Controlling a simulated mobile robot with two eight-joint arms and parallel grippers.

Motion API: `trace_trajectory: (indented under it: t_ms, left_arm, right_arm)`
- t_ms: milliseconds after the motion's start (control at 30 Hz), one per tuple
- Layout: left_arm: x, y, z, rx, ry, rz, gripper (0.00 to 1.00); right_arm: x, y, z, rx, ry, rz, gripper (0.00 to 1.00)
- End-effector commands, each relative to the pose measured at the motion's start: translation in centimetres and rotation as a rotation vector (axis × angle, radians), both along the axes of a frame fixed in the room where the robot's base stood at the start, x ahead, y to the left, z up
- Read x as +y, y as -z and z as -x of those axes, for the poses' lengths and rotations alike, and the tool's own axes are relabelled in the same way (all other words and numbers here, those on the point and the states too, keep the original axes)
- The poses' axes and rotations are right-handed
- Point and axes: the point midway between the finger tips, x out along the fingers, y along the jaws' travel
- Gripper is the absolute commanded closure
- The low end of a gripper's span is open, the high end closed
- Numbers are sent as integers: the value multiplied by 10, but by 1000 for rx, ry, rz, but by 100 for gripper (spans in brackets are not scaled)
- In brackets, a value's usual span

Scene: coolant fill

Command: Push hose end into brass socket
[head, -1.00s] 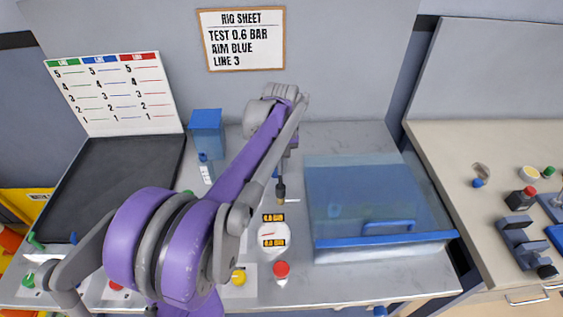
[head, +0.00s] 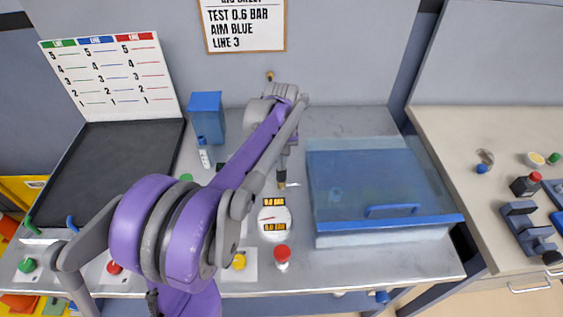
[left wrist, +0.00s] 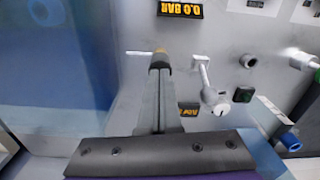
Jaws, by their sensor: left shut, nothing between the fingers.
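My left gripper (head: 282,183) is shut and empty, pointing down over the grey bench behind the round white gauge. It also shows in the left wrist view (left wrist: 160,62), with its dark fingers together. A small brass-coloured piece is at the fingertips; I cannot tell whether it is the brass socket or part of the fingers. A small brass-coloured fitting (head: 270,75) is on the back wall above the arm. A blue curved piece (head: 72,223), perhaps a hose end, is at the front of the black tray. Much of the bench is hidden behind my left arm. My right gripper is not in view.
The white gauge (head: 274,218) stands in front of the gripper. A clear blue-lidded box (head: 385,238) is close on the right. A red button (head: 282,256) is at the front. A blue box (head: 206,118) stands behind left; the black tray (head: 120,160) is further left.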

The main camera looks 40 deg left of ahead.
Motion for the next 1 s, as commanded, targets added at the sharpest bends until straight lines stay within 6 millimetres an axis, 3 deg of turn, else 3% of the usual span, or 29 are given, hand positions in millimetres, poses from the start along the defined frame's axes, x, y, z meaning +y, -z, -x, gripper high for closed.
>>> trace_trajectory:
  t_ms: [333,600,833,1000]
  left_arm:
    - [0,-1,0,0,0,0,100]
    - [0,-26,-1,-1,0,0,100]
    - [0,-37,0,0,0,0,100]
    - [0,-68,0,0,0,0,100]
  right_arm:
    - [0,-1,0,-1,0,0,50]
    - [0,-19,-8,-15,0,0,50]
    - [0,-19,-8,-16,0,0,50]
    - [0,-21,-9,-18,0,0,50]
